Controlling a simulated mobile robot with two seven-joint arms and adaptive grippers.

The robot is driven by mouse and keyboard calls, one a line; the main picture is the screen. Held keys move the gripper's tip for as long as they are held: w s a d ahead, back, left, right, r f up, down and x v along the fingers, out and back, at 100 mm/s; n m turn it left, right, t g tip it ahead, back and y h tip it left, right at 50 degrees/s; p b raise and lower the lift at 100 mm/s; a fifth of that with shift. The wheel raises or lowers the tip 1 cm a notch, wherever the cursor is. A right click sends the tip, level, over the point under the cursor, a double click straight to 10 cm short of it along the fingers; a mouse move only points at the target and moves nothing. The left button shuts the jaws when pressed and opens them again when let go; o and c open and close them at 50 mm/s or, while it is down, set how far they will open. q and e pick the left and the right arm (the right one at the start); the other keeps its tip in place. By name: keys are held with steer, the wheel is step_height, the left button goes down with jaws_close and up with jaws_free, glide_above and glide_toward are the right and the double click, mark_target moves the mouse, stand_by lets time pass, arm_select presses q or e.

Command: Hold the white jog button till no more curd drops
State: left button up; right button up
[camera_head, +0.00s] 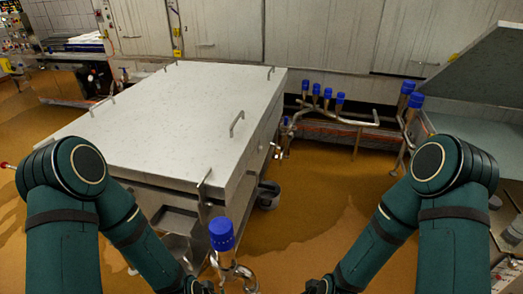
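I cannot make out a white jog button or any dropping curd in this view. A large, pale, closed metal vat or table (185,120) with handles on its lid stands at centre left. My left arm comes in from the left and my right arm from the right; both reach down to the bottom edge. Both grippers are cut off below the picture, so their fingers and anything they hold are hidden.
A blue-capped valve (221,234) stands in front of the vat. Steel pipes with several blue caps (340,100) run behind, right of it. A sloped metal hopper or chute (480,90) stands at right. Wet brown floor (320,190) lies open between.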

jaws_close()
stand_by(0.4)
stand_by(0.9)
